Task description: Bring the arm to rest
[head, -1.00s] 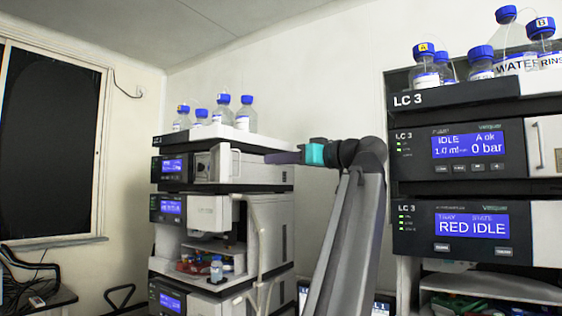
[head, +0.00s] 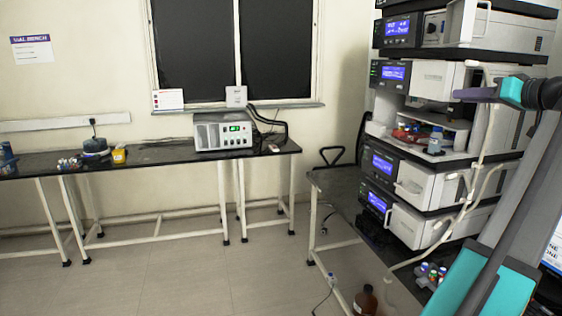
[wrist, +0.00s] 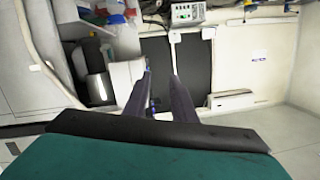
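My gripper (head: 468,95) is at the right of the head view, with purple-grey fingers pointing left and a teal part behind them. It appears in front of the column stack (head: 440,82); the gap to it cannot be told. My arm is raised and bent at the right edge. In the wrist view my gripper's two fingers (wrist: 160,75) stand apart, with nothing seen between them. The view beyond them is tilted, with the dark window panes and the grey instrument in it.
A dark bench (head: 150,153) runs along the far wall, with a grey instrument (head: 222,131) and a yellow container (head: 119,155) on it. A brown bottle (head: 366,300) and several small capped vials (head: 432,273) are low at the right. The floor (head: 190,270) in front is clear.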

